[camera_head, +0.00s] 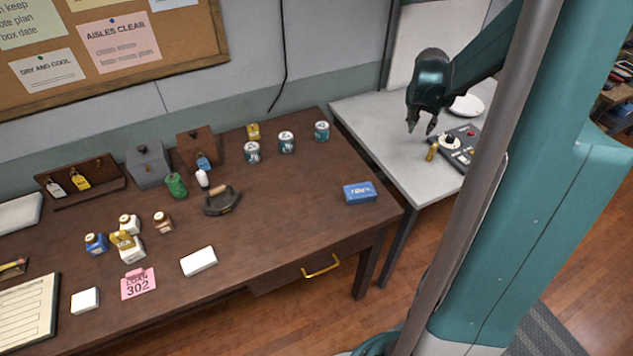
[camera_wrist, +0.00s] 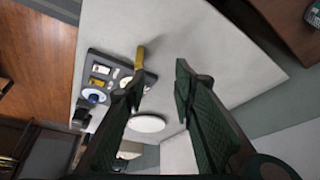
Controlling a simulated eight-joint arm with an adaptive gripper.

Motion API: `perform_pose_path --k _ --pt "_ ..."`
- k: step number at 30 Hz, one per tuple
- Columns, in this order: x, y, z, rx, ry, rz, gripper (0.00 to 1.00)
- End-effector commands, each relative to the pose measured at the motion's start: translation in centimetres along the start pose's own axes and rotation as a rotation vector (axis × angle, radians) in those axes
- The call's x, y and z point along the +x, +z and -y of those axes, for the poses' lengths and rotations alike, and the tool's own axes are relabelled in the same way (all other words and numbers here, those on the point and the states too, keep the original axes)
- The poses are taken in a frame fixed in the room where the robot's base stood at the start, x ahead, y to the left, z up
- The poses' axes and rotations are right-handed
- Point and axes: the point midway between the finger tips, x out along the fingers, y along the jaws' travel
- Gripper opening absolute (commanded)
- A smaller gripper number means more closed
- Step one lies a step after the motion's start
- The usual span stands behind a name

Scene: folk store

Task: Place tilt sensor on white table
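The white table (camera_head: 385,128) stands at the right in the head view; its pale top fills much of the wrist view (camera_wrist: 225,45). A small brass-yellow cylinder (camera_head: 432,153) is on it, beside a dark control panel (camera_head: 461,147); I take it to be the tilt sensor, but cannot be certain. The cylinder shows in the wrist view (camera_wrist: 139,58) just beyond one fingertip. My gripper (camera_head: 421,129) is above the table, pointing down. In the wrist view its fingers (camera_wrist: 161,72) are apart with nothing held between them.
A white round plate (camera_head: 467,106) lies behind the panel. The brown desk (camera_head: 290,220) on the left carries cans, bottles, boxes and a blue box (camera_head: 360,193) near its right edge. The near left part of the white tabletop is clear.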

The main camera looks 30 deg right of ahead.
Motion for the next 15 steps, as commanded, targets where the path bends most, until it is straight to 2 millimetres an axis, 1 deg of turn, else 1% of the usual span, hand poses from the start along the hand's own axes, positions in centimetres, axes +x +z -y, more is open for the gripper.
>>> perform_pose_path --k 1,3,9,15 --pt "-1.3 0.9 0.9 -0.023 -0.012 -0.004 0.27" --pt "-2.9 1.9 2.0 -0.055 -0.027 -0.008 0.27" --pt "-7.3 5.1 4.8 -0.142 -0.074 -0.022 0.27" --pt "-11.4 8.7 7.1 -0.229 -0.119 -0.036 0.27"
